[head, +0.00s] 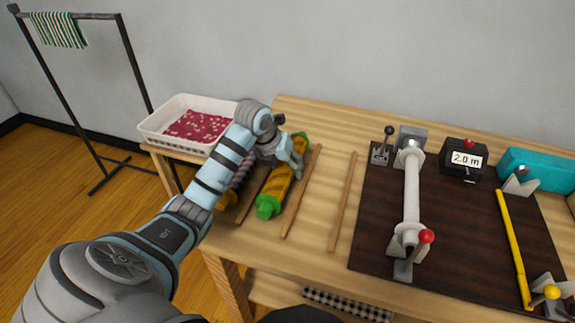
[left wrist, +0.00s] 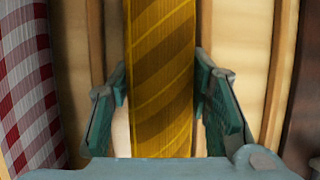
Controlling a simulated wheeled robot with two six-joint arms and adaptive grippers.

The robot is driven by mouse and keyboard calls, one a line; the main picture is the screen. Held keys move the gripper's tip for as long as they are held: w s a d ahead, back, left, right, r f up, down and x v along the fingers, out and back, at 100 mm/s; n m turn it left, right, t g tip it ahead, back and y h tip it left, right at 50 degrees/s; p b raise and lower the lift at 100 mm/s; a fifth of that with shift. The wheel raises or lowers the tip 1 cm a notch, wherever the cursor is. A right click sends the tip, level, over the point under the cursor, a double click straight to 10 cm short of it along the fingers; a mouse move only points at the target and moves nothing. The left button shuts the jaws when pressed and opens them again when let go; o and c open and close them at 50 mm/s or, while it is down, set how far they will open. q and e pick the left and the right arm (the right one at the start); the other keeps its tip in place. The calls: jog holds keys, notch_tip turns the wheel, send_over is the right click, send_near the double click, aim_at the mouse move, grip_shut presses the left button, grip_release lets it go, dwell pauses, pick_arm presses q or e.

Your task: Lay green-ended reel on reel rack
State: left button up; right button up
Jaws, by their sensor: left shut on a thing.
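The green-ended reel (head: 276,188) carries yellow-gold striped fabric and lies slanted on the left part of the table, between thin wooden strips. Its near green end shows clearly; its far end is partly behind my gripper. My left gripper (head: 292,162) is shut on it around the fabric. In the left wrist view the two jaws (left wrist: 160,100) stand on either side of the yellow fabric (left wrist: 160,60). Wooden rails (head: 342,200) run along the table to its right; I cannot tell for sure which fixture is the reel rack. My right gripper is not in view.
Another reel with an orange end (head: 228,197) lies just left, partly behind my arm; a red-and-white checked roll (left wrist: 25,95) shows in the left wrist view. A white roller (head: 412,195) stands on a dark mat (head: 460,240). A white basket (head: 160,129) is behind left.

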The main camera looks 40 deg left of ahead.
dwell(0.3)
pick_arm(q)
jog(key=o, duration=1.4)
jog(key=shift+o, duration=0.2)
jog(key=shift+s+r, duration=0.15)
jog(key=shift+r, duration=0.2)
jog(key=v, duration=1.1)
jog(key=shift+s+r, duration=0.15)
